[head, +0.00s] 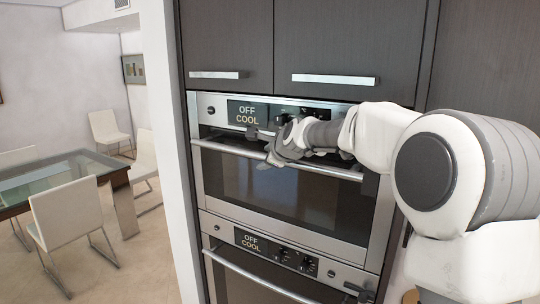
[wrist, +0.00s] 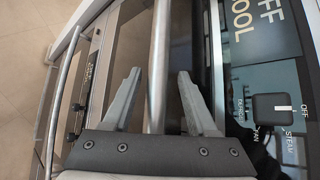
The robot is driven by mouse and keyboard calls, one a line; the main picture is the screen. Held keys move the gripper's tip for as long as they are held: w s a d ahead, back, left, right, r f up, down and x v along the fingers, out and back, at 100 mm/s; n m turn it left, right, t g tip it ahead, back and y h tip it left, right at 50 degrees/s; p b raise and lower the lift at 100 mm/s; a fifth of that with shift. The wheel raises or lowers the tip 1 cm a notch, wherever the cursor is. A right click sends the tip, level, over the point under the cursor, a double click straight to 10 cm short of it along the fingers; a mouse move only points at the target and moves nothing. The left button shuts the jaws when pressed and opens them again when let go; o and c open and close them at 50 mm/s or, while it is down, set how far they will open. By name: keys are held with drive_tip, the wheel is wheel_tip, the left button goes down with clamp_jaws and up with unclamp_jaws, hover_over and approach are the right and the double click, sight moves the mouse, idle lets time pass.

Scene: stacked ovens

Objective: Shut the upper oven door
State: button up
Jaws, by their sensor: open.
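The upper oven door (head: 300,205) has dark glass in a steel frame and stands upright in the oven front. It looks flush or nearly so; I cannot tell whether a small gap remains at its top edge. Its long steel handle (head: 225,149) runs across the top. My gripper (head: 268,150) is at the handle, left of its middle, and hides part of it. In the wrist view my gripper (wrist: 160,76) is open, with the handle bar (wrist: 160,40) running between its two grey fingers. I cannot tell whether the fingers touch it.
The control panel (head: 246,113) reads "OFF COOL" just above the door. The lower oven (head: 262,285) has its own handle below. Dark cabinets (head: 340,40) with steel handles are above. A glass table (head: 70,175) with white chairs stands at left, with open floor between.

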drive_tip(key=b+v, duration=0.4)
drive_tip(key=v, duration=1.3)
drive_tip(key=shift+s+r+b, duration=0.15)
drive_tip(key=shift+s+b, duration=0.05)
drive_tip(key=shift+b, duration=0.2)
